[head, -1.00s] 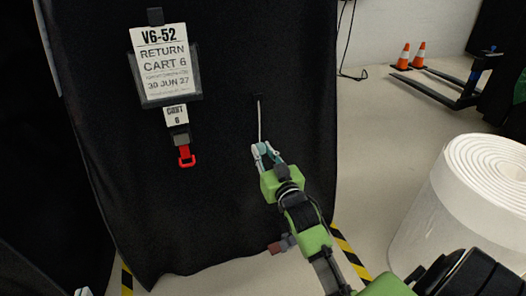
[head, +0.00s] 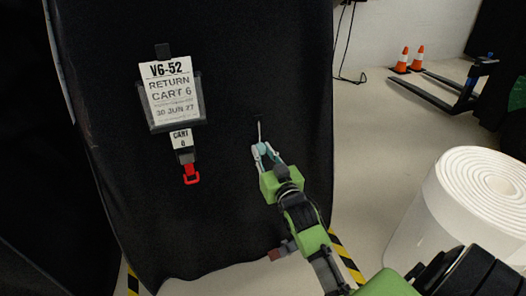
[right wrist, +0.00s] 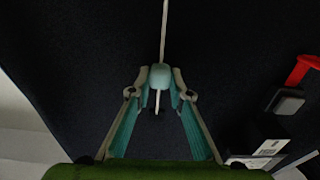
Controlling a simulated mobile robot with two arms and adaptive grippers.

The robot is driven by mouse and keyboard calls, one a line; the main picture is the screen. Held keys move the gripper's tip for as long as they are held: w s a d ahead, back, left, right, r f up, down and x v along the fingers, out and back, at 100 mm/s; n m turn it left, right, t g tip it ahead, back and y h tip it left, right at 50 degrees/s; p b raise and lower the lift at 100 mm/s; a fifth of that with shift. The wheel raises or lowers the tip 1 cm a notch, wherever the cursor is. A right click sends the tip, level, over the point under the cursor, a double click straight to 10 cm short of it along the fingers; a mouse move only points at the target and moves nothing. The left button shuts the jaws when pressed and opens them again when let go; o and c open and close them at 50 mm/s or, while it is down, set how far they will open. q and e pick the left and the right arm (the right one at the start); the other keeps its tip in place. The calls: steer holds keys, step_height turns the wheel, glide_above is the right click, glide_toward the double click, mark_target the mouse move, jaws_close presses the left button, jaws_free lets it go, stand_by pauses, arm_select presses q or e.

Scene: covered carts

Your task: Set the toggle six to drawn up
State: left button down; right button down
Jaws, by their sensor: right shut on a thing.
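The black cloth cover of cart 6 (head: 230,210) hangs in the middle of the head view. A thin white cord (head: 259,131) runs from a small dark slot in the cloth down to my right gripper (head: 264,153). In the right wrist view the pale teal toggle (right wrist: 159,77) sits on this cord, between my right fingertips, which are shut on it. The cord runs up past the toggle, and a short tail shows below it. Only a short length of cord shows between the slot and the gripper. My left gripper is not in view.
A large white roll (head: 465,215) stands at the right. Orange cones (head: 402,60) and a pallet jack (head: 465,95) are at the back. Floor shows between cover and roll.

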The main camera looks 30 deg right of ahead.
steer(key=shift+r, duration=0.1)
steer(key=c, duration=1.8)
jaws_free()
steer(key=shift+c, duration=0.2)
steer(key=v, duration=1.2)
